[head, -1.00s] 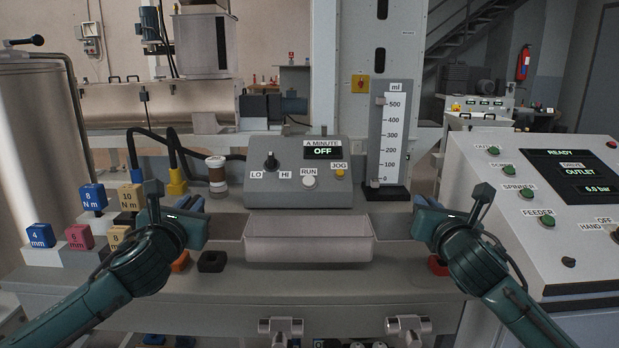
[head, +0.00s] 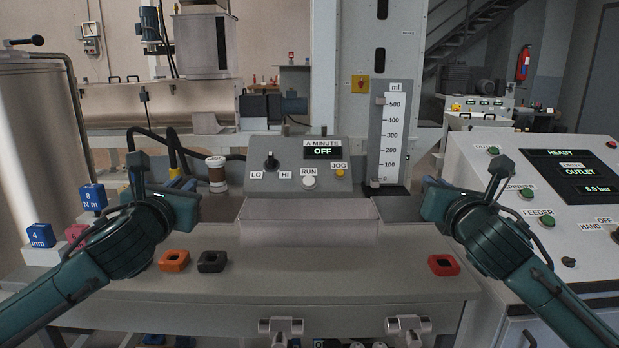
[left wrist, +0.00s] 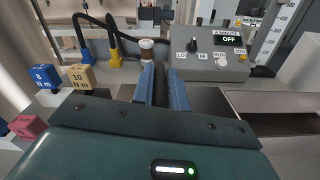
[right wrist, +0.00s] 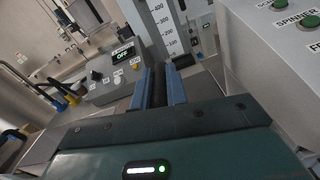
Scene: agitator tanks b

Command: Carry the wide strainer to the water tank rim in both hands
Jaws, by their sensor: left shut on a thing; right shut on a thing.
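The wide strainer (head: 308,228) is a pale metal trough with a flat grey tab on each side, level in front of the control box in the head view. My left gripper (head: 196,207) is shut on its left tab. My right gripper (head: 428,206) is shut on its right tab. The strainer hangs above the bench, and its underside is hidden. Its tab also shows in the left wrist view (left wrist: 265,103). A large steel tank (head: 35,150) stands at the far left; I cannot tell whether it is the water tank.
The control box (head: 262,180) reading OFF, a paper cup (head: 216,174) and an upright ml scale (head: 391,135) stand behind the strainer. Orange (head: 174,261), black (head: 211,261) and red (head: 443,265) square rings lie on the bench. A sloped console (head: 545,215) is at right.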

